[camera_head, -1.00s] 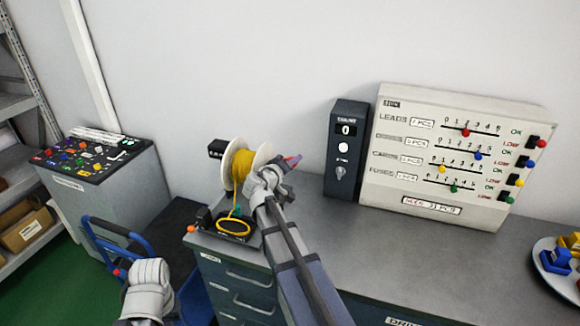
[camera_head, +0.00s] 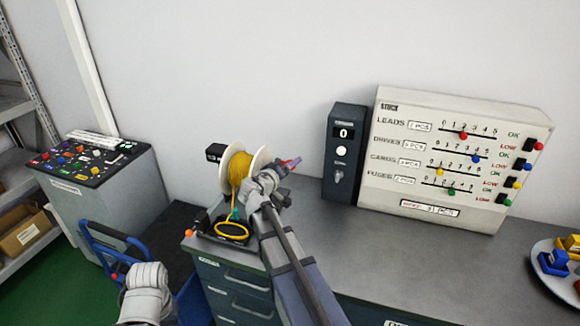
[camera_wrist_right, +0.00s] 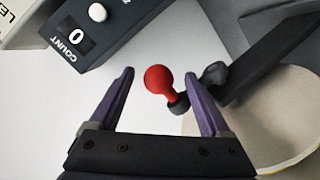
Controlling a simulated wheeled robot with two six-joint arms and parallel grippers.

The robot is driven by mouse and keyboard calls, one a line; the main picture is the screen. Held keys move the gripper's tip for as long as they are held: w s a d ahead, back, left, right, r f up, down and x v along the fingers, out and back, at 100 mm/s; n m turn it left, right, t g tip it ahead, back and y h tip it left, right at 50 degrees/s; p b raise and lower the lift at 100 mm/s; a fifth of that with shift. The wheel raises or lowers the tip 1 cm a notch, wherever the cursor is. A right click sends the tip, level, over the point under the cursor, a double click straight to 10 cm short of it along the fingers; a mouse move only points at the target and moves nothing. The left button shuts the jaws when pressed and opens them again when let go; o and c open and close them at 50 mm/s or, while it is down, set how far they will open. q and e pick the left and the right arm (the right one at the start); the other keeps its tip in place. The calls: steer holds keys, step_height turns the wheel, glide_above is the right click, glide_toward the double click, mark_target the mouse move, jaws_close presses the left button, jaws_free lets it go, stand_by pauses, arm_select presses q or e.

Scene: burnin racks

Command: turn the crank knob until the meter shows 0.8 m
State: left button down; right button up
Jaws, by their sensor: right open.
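The crank knob is a red ball on a short neck (camera_wrist_right: 158,79), at the end of a dark crank arm (camera_wrist_right: 262,62). My right gripper (camera_wrist_right: 160,73) is open, with its purple fingers on either side of the knob; contact is not clear. In the head view the right gripper (camera_head: 290,163) is just right of the white-flanged spool of yellow cord (camera_head: 240,170). A small black meter (camera_head: 215,152) sits left of the spool; its digits are too small to read surely.
A yellow cord loop (camera_head: 232,230) lies before the spool. A plate with blue and yellow parts (camera_head: 545,262) is at right. A blue cart (camera_head: 110,232) stands left.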

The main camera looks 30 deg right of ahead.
steer(key=p+v, duration=0.1)
steer(key=v, duration=0.5)
steer(key=shift+s+a, duration=0.2)
steer(key=shift+a, duration=0.05)
steer(key=s+a+f+n+g+y, duration=0.2)
steer(key=s+a+f, duration=0.3)
steer(key=a, duration=0.5)
steer(key=s+a+f+n+g+y, duration=0.1)
steer(key=s+a+f+g+y, duration=0.2)
steer(key=s+a, duration=0.7)
steer(key=s+a+f+n+g+y, duration=0.2)
steer(key=s+a+f+y, duration=0.4)
steer(key=a, duration=0.5)
steer(key=shift+s+f+n+g, duration=0.3)
steer(key=shift+s+f+g, duration=0.4)
steer(key=shift+f, duration=0.25)
steer(key=shift+a, duration=0.1)
